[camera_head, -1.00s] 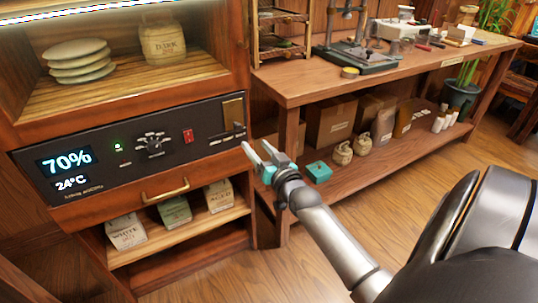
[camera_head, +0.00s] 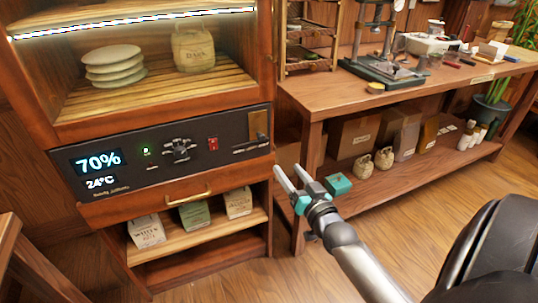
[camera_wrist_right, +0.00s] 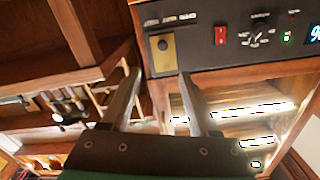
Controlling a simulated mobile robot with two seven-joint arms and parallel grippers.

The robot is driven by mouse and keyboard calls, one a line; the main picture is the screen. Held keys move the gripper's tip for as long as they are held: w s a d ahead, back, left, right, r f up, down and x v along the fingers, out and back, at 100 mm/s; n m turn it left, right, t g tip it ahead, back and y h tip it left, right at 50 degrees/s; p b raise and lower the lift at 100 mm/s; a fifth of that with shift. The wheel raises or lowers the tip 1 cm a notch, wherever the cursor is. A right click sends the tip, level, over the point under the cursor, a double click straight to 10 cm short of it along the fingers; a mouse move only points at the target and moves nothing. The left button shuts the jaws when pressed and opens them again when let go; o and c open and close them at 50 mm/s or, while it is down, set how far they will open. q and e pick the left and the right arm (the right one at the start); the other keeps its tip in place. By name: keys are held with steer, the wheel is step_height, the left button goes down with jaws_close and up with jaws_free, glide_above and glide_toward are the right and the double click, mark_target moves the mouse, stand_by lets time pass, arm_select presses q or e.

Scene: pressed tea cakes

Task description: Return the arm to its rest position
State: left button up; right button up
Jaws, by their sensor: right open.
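My right gripper (camera_head: 288,180) is open and empty in the head view. It hangs in the air in front of the gap between the wooden cabinet (camera_head: 120,204) and the workbench (camera_head: 310,103). My right arm reaches to it from the lower right. In the right wrist view the two fingers (camera_wrist_right: 155,88) stand apart with nothing between them, and the control panel (camera_wrist_right: 235,42) shows past them. My left gripper is not in view.
The cabinet holds stacked tea cakes (camera_head: 113,70) and a cloth bag (camera_head: 194,48) above, with paper packets (camera_head: 195,215) below. A teal box (camera_head: 338,184) sits on the bench's lower shelf, close behind my gripper. Open floor (camera_head: 430,220) lies at the right.

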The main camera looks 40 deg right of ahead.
steer(key=s+a+f+n+g+y+p, duration=0.1)
steer(key=s+a+f+g, duration=0.2)
steer(key=f, duration=0.6)
steer(key=s+a+f+n+g+y+p, duration=0.1)
steer(key=s+a+f+g, duration=0.2)
steer(key=f, duration=0.5)
steer(key=s+a+f+n+g+y+p, duration=0.15)
steer(key=s+f, duration=0.25)
steer(key=f, duration=0.5)
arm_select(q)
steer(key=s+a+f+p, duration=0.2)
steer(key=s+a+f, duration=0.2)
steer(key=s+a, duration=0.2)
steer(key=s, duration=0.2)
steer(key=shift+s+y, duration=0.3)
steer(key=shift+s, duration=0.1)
arm_select(e)
steer(key=s+a+f+n+g, duration=0.2)
steer(key=s+f, duration=0.4)
steer(key=s, duration=0.5)
steer(key=s+a+f+n+g, duration=0.2)
steer(key=s+a+f+g, duration=0.3)
steer(key=s, duration=0.7)
steer(key=shift+a+f+n, duration=0.3)
steer(key=shift+f+n, duration=0.05)
steer(key=shift+f, duration=0.5)
steer(key=shift+g, duration=0.25)
